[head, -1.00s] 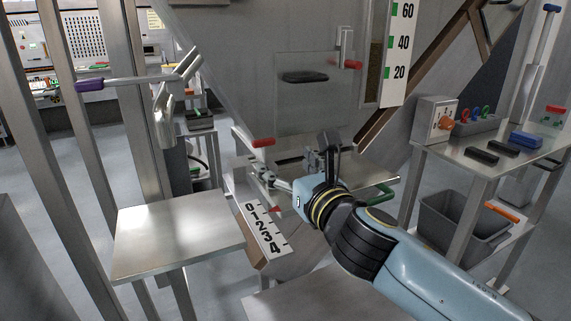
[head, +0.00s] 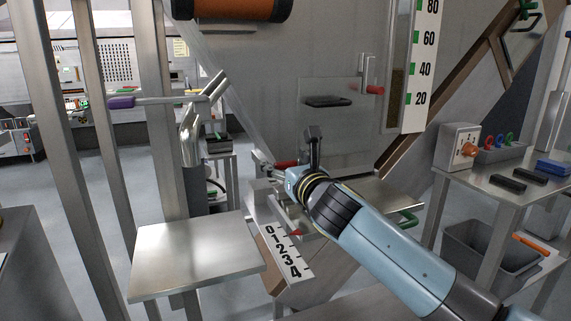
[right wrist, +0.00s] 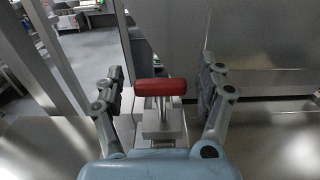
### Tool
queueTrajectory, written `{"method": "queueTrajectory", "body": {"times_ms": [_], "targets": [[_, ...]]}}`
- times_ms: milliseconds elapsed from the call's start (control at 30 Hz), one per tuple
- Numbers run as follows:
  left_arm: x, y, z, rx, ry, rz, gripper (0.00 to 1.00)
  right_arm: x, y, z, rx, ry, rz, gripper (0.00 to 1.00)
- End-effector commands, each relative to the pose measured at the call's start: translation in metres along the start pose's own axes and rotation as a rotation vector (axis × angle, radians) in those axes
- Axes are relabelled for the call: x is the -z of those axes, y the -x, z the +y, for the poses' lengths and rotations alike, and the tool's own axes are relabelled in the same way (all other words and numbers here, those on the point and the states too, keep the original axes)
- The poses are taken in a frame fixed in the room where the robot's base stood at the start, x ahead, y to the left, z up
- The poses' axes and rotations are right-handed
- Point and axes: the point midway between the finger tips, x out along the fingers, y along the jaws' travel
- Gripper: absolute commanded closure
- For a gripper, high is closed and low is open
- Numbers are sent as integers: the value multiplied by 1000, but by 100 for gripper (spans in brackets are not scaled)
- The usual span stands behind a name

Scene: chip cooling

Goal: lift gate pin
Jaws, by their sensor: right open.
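The pin's red crossbar handle (right wrist: 160,87) sits on a thin metal stem above a grey block in the right wrist view. My right gripper (right wrist: 160,74) is open, with one finger on each side of the handle and gaps between. I see no grip on it. In the head view, the red handle (head: 285,164) shows partly behind my right gripper (head: 262,164), near the metal stand above the number scale. The lower stem is hidden there. My left gripper is not in view.
A scale marked 0 to 4 (head: 282,252) slopes below my right arm. A bare metal shelf (head: 195,258) stands left, a post with a purple-handled lever (head: 122,102) behind it. A side table (head: 470,172) with small items is at right. A green handle (head: 408,218) lies near my arm.

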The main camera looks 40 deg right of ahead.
Motion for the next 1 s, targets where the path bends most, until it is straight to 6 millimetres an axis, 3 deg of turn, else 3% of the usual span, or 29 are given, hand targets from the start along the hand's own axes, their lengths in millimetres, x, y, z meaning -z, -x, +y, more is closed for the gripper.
{"method": "queueTrajectory", "body": {"times_ms": [233, 767, 1000], "targets": [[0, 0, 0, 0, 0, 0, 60, 0, -1, 0, 0, 0, 0, 28], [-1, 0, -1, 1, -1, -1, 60, 0, 0, 0, 0, -1, 0, 98], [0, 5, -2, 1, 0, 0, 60, 0, 0, 0, 0, -1, 1, 100]]}}
